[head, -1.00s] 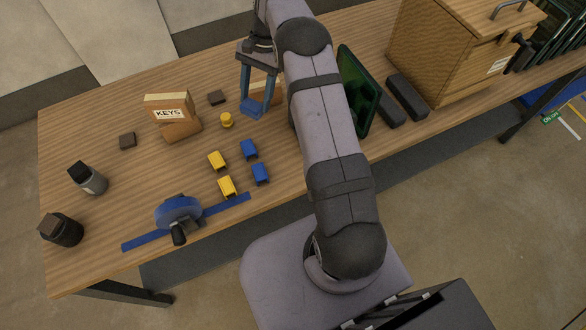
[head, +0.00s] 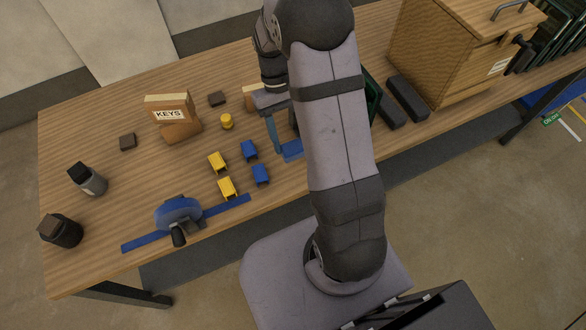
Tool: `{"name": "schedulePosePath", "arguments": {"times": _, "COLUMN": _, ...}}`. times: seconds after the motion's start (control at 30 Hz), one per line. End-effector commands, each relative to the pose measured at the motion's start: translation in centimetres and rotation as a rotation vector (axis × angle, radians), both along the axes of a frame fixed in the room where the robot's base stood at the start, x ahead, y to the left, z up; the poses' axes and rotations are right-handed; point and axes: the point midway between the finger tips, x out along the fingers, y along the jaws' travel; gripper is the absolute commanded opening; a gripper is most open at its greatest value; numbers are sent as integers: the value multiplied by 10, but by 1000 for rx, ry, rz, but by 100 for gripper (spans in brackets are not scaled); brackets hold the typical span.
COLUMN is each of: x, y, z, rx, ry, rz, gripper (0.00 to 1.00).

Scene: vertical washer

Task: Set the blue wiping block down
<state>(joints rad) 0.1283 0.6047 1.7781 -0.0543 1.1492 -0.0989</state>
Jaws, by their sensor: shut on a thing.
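The blue wiping block (head: 293,151) is in my gripper (head: 287,146), near the front edge of the wooden table (head: 105,180) and right of the small blue pieces. My gripper points down and is shut on the block. Only one finger shows clearly; my arm covers the other side. I cannot tell whether the block touches the table or hangs just above it.
Small blue (head: 249,150) and yellow (head: 217,161) pieces stand left of the block. A yellow knob (head: 227,121) and a KEYS box (head: 168,113) are farther left. Dark bars (head: 408,98) and a wooden cabinet (head: 455,50) are to the right.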

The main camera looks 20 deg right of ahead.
Motion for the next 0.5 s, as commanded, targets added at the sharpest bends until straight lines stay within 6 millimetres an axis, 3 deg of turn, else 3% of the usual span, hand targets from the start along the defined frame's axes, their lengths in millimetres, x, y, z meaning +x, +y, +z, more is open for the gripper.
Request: {"name": "schedulePosePath", "arguments": {"times": 0.5, "x": 0, "y": 0, "z": -55, "rx": -1, "ry": 1, "rz": -2, "gripper": 28}}
